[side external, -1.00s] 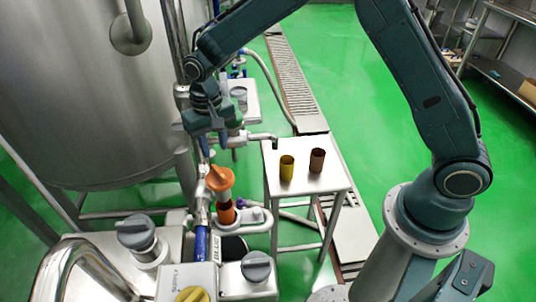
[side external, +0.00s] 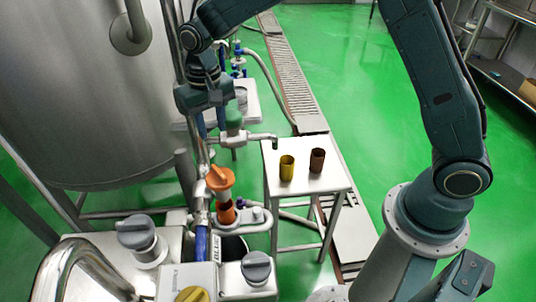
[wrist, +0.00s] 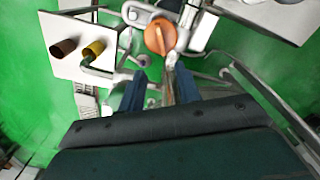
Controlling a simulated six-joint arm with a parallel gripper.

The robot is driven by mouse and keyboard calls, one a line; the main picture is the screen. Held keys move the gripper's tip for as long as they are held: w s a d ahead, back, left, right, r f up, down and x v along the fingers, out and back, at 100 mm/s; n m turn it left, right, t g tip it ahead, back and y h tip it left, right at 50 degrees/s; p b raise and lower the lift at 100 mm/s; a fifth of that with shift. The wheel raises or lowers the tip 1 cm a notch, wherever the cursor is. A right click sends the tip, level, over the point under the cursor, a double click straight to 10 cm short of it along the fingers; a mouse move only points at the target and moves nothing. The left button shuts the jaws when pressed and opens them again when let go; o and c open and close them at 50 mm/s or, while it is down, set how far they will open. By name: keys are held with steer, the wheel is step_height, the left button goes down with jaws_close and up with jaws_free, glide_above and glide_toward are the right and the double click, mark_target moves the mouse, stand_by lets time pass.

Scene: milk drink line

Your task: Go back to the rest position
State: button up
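My gripper (side external: 211,122) hangs above the pipework beside the large steel tank (side external: 80,90) in the side view. In the wrist view my gripper (wrist: 160,70) has its two blue fingers apart, with nothing held between them. A pipe with an orange valve handle (side external: 219,178) runs below; this handle also shows ahead of the fingers in the wrist view (wrist: 160,36). A green valve part (side external: 234,118) is close to the gripper in the side picture; I cannot tell the exact gap.
A small steel table (side external: 314,186) carries a yellow cup (side external: 287,168) and a brown cup (side external: 317,160), both upright. Grey knobs (side external: 136,232) and a yellow knob (side external: 192,295) are at the front. Open green floor (side external: 350,60) lies beyond the drain grating.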

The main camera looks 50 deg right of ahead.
steer(key=s+d+r+n+t, duration=0.1)
steer(key=s+d+r, duration=0.3)
steer(key=s+r, duration=0.25)
steer(key=s+d+r+t, duration=0.2)
steer(key=s+d+r, duration=0.2)
steer(key=s+r, duration=0.25)
steer(key=s+d+n+t, duration=0.1)
steer(key=s+d, duration=0.1)
steer(key=s, duration=0.6)
steer(key=s+d+r+n+t, duration=0.1)
steer(key=s+d, duration=0.1)
steer(key=s, duration=0.6)
steer(key=shift+s+d+r+t, duration=0.2)
steer(key=shift+d+r+t, duration=0.05)
steer(key=shift+d+t, duration=0.05)
stand_by(4.8)
